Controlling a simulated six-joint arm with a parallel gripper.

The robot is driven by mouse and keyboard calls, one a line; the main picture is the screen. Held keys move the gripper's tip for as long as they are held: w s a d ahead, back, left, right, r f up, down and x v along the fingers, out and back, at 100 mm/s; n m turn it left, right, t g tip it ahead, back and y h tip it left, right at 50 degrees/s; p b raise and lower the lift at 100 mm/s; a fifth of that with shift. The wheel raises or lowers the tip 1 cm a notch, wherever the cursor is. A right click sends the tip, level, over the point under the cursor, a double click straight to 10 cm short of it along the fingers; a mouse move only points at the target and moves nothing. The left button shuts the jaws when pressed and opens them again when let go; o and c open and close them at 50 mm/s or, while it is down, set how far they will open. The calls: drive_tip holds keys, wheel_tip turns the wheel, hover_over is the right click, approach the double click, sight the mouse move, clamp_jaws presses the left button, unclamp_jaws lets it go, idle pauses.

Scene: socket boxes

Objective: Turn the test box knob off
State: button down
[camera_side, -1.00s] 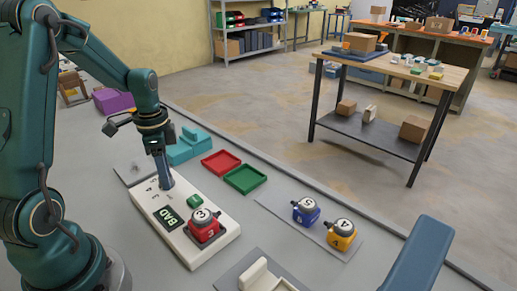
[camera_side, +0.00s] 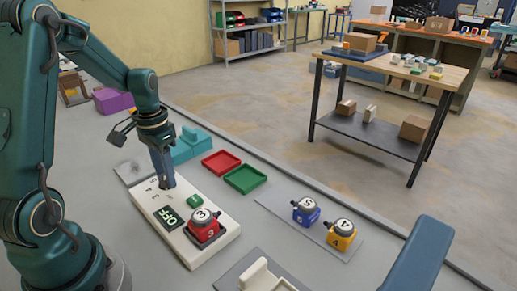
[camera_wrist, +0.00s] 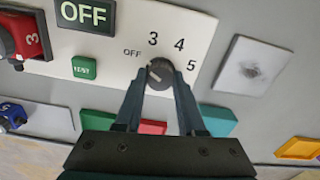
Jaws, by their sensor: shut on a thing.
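The test box (camera_side: 215,250) is a long white box on the grey table. Its dark display (camera_side: 168,218) reads OFF, and the display also shows in the wrist view (camera_wrist: 85,14). The round dark knob (camera_wrist: 160,73) has the labels OFF, 3, 4 and 5 around it, and a pale pointer mark on it faces the OFF side. My gripper (camera_wrist: 158,82) is shut on the knob, with a finger on each side. In the side view my gripper (camera_side: 167,186) points down onto the far end of the box and hides the knob.
A red block with a 3 (camera_side: 205,226) sits on the box near a green TEST button (camera_side: 194,201). Blue (camera_side: 306,211) and yellow (camera_side: 341,235) numbered blocks stand on a grey plate to the right. Red (camera_side: 221,162) and green (camera_side: 245,179) trays and a teal block (camera_side: 190,147) lie behind.

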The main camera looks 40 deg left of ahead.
drive_tip(key=shift+n, duration=0.7)
drive_tip(key=c, duration=0.5)
unclamp_jaws()
drive_tip(key=shift+r, duration=2.6)
